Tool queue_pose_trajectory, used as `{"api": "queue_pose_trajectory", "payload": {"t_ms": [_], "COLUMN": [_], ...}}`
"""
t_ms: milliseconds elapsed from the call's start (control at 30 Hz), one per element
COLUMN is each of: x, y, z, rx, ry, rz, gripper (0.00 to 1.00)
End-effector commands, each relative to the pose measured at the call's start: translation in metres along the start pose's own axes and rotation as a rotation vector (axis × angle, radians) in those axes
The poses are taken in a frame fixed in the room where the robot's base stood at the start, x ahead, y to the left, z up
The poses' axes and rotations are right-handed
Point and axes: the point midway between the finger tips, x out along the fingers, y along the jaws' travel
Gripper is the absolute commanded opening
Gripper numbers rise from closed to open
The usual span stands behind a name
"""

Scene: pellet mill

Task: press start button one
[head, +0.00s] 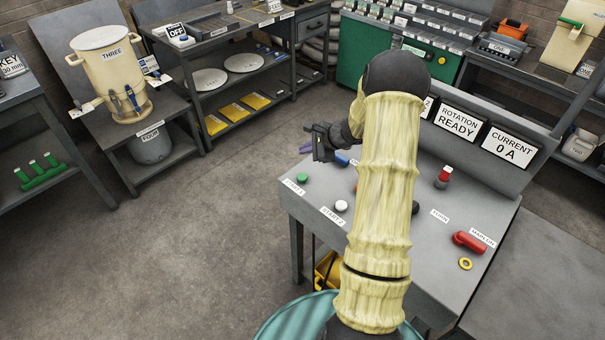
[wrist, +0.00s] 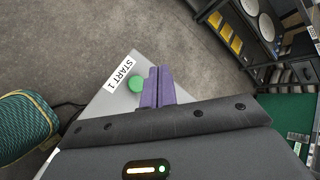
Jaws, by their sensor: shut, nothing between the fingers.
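The green start button one (head: 302,178) sits at the left corner of the grey console top, beside its "START 1" label (head: 293,187). The green button also shows in the wrist view (wrist: 137,84), with the label (wrist: 119,72) to its left. My gripper (head: 305,149) is shut and empty, above the console's far left corner, beyond the green button in the head view. In the wrist view its two purple fingers (wrist: 158,88) lie together just right of the green button, seemingly apart from it. Their height above the console is hard to tell.
A white button (head: 341,206) labelled "START 2" is right of the green one. A red lever (head: 469,241) and a yellow ring (head: 465,264) lie farther right. Display panels (head: 457,122) stand at the console's back. My arm covers the console's middle. Floor is clear at left.

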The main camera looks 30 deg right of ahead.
Motion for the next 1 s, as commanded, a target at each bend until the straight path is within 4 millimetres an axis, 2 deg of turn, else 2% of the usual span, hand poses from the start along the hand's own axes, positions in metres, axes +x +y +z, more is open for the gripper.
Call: {"api": "queue_pose_trajectory", "payload": {"t_ms": [367, 1000], "x": [0.005, 0.055], "y": [0.004, 0.041], "z": [-0.002, -0.039], "rx": [-0.003, -0.005], "ry": [0.0, 0.0], "rz": [0.003, 0.003], "gripper": [0.0, 0.0]}}
